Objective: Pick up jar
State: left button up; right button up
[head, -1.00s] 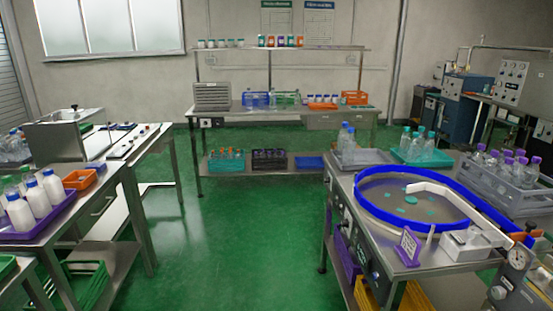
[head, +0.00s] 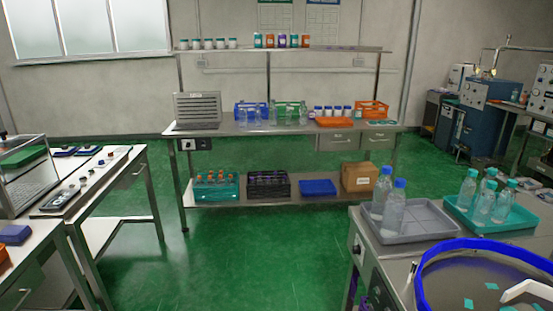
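No gripper of mine shows in the head view. Several small jars with blue lids (head: 332,111) stand on the bench top behind an orange tray. I cannot tell which of these is the task's jar. None is near a gripper in view.
The back bench (head: 230,129) has racks and boxes on top and below. A table with a grey tray (head: 420,222), a teal tray (head: 512,222) of bottles and a blue-rimmed round plate (head: 428,262) stands at right. Another bench (head: 112,172) stands at left. Green floor (head: 255,255) between is clear.

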aim_at(317, 109)
jog(key=i, duration=1.8)
jog(key=i+z, duration=0.15)
jog(key=i, duration=0.3)
jog(key=i+j+z, duration=0.15)
jog(key=i, duration=0.3)
jog(key=i+j+z, duration=0.15)
jog(key=i, duration=0.25)
jog(key=i+j+z, duration=0.2)
jog(key=i, duration=0.25)
jog(key=i+j+z, duration=0.3)
jog(key=i, duration=0.1)
